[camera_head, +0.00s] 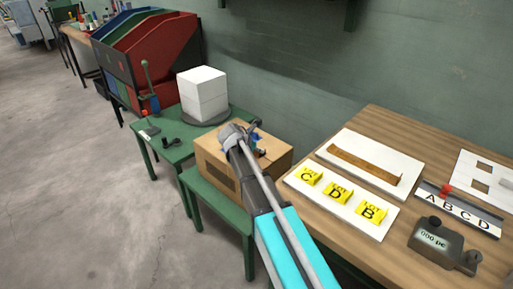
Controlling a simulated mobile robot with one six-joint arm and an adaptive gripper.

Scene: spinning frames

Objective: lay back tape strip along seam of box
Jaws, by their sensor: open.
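A brown cardboard box (217,167) stands on a low green table, between the green stand on the left and the wooden table on the right. My gripper (255,130) is over the top of the box. It is open, and I see nothing held between its fingers. My arm crosses the box top and hides part of it, so the seam does not show clearly. A long brown strip (364,166) lies on a white board on the wooden table; I cannot tell if it is the tape. Small dark and blue parts show at the gripper, too small to make out.
A white block stack (203,94) sits on a round dark plate behind the box. The wooden table (388,122) holds a white board (340,229) with yellow lettered tags, a lettered rail (458,209) and a grey counter (436,241). Red bins (157,50) stand back left. Floor at left is clear.

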